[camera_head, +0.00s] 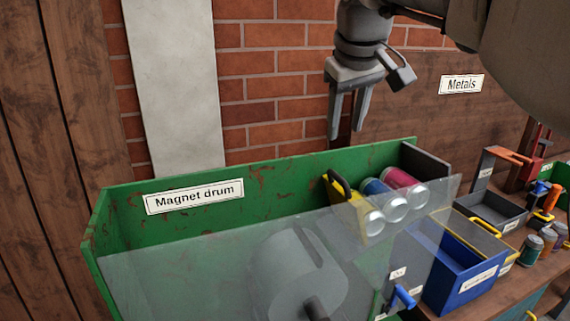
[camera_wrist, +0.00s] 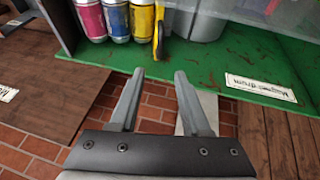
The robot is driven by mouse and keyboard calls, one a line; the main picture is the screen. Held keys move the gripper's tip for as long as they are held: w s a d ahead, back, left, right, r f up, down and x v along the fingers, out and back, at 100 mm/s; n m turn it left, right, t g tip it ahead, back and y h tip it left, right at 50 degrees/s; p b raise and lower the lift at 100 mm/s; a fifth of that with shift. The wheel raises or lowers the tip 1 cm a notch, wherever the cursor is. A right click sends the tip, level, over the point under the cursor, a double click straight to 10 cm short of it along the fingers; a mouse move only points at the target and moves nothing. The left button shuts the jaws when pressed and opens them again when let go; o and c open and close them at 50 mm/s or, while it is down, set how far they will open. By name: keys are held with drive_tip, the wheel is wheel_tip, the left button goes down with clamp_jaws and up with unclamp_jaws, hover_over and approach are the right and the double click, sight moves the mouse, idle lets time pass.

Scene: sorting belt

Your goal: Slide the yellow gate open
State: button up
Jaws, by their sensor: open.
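The yellow gate (camera_head: 336,188), which has dark parts, stands inside the green magnet drum housing (camera_head: 262,176), beside a row of cans. In the wrist view the gate (camera_wrist: 159,32) shows as a narrow upright yellow piece next to the yellow can. Its lower part is partly behind the clear panel in the head view. My gripper (camera_head: 348,128) is open and empty, pointing down above the back wall of the housing, near the gate but apart from it. In the wrist view my fingers (camera_wrist: 159,76) are spread, with the gate beyond them.
Blue (camera_head: 387,198), magenta (camera_head: 403,184) and yellow (camera_head: 373,221) cans sit right of the gate. A clear panel (camera_head: 200,270) covers the housing's front, with a grey drum (camera_head: 290,275) behind it. A blue bin (camera_head: 450,280) and a grey tray (camera_head: 492,211) stand right. A brick wall (camera_head: 268,85) is behind.

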sight(336, 174)
drive_tip(key=x, duration=1.2)
drive_tip(key=shift+w+f+b, duration=0.1)
drive_tip(key=shift+f+b, duration=0.2)
clamp_jaws()
idle(0.8)
